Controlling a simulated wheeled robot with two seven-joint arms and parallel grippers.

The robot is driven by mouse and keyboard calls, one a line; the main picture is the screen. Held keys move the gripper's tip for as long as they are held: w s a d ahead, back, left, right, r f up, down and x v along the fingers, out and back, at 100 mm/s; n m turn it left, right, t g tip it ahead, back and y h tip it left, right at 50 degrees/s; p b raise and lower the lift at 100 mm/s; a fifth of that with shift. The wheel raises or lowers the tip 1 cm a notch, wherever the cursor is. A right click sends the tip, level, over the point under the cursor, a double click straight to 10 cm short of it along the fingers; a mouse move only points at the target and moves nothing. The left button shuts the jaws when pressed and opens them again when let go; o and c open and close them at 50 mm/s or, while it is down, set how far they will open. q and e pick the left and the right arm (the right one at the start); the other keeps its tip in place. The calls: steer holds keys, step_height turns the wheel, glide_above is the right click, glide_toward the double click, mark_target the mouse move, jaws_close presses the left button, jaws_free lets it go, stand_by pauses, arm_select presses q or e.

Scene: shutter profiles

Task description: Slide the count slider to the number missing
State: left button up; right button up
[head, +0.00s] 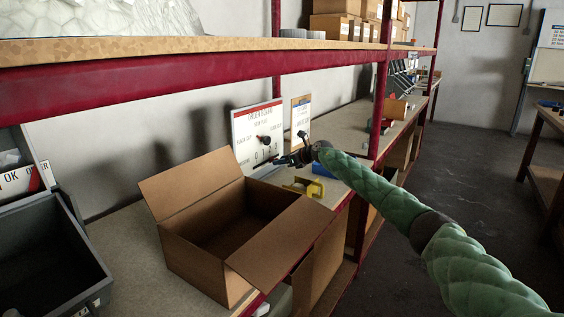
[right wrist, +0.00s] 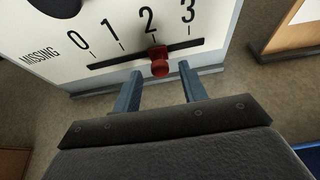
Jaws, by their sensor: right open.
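The white order board (head: 243,125) stands upright on the bench against the back wall. In the right wrist view, its lower part shows a "MISSING" scale (right wrist: 115,35) numbered 0 to 3 above a dark slot. The red count slider knob (right wrist: 160,66) sits in the slot at about the 2 mark. My right gripper (right wrist: 160,71) is open, its two fingertips spaced either side of the knob, with gaps showing; whether they reach past it is unclear. In the head view, my right gripper (head: 279,160) is at the board's lower front. My left gripper is not in view.
An open cardboard box (head: 185,250) stands on the bench in front of the board. A grey bin (head: 45,245) is at left. A yellow object (head: 303,187) and a blue bin (head: 321,169) lie near my right gripper. A red-edged shelf (head: 200,68) runs overhead.

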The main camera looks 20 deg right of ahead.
steer(key=v, duration=0.7)
steer(key=shift+s+d, duration=0.1)
steer(key=shift+d, duration=0.05)
stand_by(0.3)
steer(key=shift+s+d, duration=0.1)
